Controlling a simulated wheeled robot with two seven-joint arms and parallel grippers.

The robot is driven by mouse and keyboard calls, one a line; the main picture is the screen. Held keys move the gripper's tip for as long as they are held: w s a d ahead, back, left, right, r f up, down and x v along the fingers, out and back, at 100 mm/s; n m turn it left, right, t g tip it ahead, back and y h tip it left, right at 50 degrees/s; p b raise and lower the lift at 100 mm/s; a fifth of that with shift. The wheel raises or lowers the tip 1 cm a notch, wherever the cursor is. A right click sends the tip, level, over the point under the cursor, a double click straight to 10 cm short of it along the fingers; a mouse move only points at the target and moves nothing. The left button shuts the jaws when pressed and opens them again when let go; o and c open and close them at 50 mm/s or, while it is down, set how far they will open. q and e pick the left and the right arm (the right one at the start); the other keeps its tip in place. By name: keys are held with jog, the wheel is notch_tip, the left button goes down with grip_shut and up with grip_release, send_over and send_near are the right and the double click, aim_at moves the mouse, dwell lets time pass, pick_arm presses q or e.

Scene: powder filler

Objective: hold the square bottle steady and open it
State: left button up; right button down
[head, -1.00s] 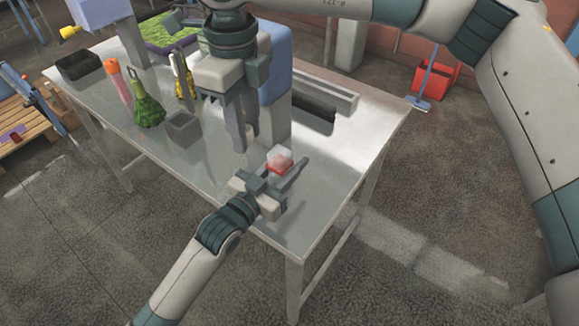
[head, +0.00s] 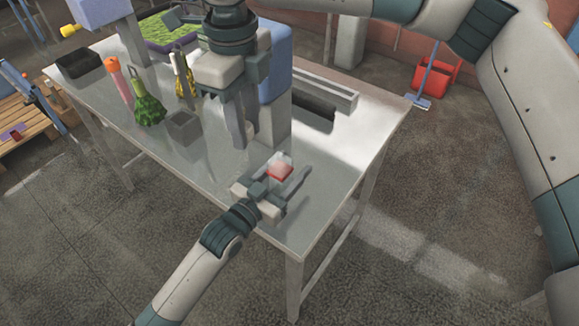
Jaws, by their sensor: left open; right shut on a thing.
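The square bottle (head: 281,171), a small red and white block, is near the front edge of the metal table. My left gripper (head: 287,168) reaches in from the lower left, its fingers apart on either side of the bottle; contact cannot be made out. My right gripper (head: 251,143) points down above and left of the bottle in the picture. It is shut on a small pale thing (head: 251,130) between its fingers, mostly hidden; I cannot tell whether this is the cap.
The metal table (head: 325,165) holds a blue and grey machine (head: 275,105) behind my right gripper. A grey open box (head: 184,128), a green brush-like thing (head: 149,109), an orange-topped bottle (head: 118,80) and a black tray (head: 79,65) stand at left. The table's front right is clear.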

aim_at(275, 183)
pick_arm(q)
jog(key=shift+r, duration=0.2)
pick_arm(e)
jog(key=shift+r, duration=0.1)
pick_arm(q)
jog(key=shift+s+a+f, duration=0.15)
jog(key=shift+s+a, duration=0.05)
jog(key=shift+s, duration=0.1)
pick_arm(e)
jog(key=shift+f, duration=0.2)
pick_arm(q)
jog(key=b+v, duration=0.2)
jog(key=v, duration=0.8)
jog(key=shift+b, duration=0.3)
pick_arm(e)
notch_tip(275, 183, down, 2)
jog(key=shift+f, duration=0.2)
pick_arm(q)
jog(key=shift+s+a, duration=0.4)
jog(key=shift+s, duration=0.1)
pick_arm(e)
jog(key=shift+f, duration=0.1)
